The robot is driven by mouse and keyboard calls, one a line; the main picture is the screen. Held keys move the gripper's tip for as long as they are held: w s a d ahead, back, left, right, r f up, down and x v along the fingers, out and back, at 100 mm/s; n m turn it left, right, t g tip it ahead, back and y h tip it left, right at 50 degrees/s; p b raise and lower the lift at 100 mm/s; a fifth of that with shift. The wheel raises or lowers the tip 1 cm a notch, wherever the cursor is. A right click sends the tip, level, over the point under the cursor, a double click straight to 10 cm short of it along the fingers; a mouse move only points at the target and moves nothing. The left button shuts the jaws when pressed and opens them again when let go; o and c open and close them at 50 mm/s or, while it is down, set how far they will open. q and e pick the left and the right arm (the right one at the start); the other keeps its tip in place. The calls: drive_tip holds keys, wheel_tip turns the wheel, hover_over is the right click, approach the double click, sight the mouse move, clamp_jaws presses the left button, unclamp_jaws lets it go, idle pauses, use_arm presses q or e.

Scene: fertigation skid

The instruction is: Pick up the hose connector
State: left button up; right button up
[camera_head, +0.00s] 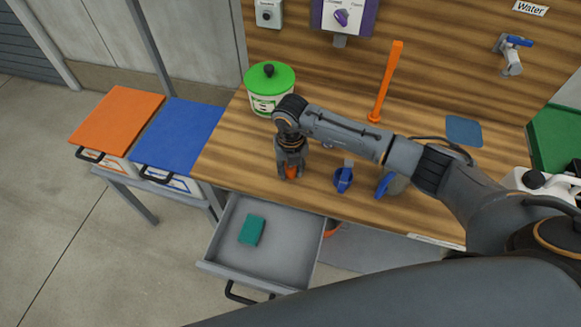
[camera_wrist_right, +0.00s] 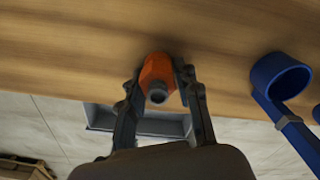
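The hose connector (camera_wrist_right: 157,76) is a small orange piece with a dark grey round end facing the camera in the right wrist view. In the head view, its orange part (camera_head: 291,172) shows low between the fingers, near the front edge of the wooden worktop (camera_head: 232,157). My right gripper (camera_head: 290,174) points down over it. In the right wrist view, the two fingers of the right gripper (camera_wrist_right: 160,78) stand on either side of the connector, very close to it. Whether both press on it cannot be told. My left gripper is not in view.
A blue ring-shaped holder (camera_wrist_right: 281,82) stands right of the gripper; a green-lidded pot (camera_head: 269,90) stands behind it. An open grey drawer (camera_head: 285,252) holding a teal block (camera_head: 252,230) juts out below. An orange upright (camera_head: 386,82) stands at the back.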

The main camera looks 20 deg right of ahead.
drive_tip(key=shift+c, duration=1.1)
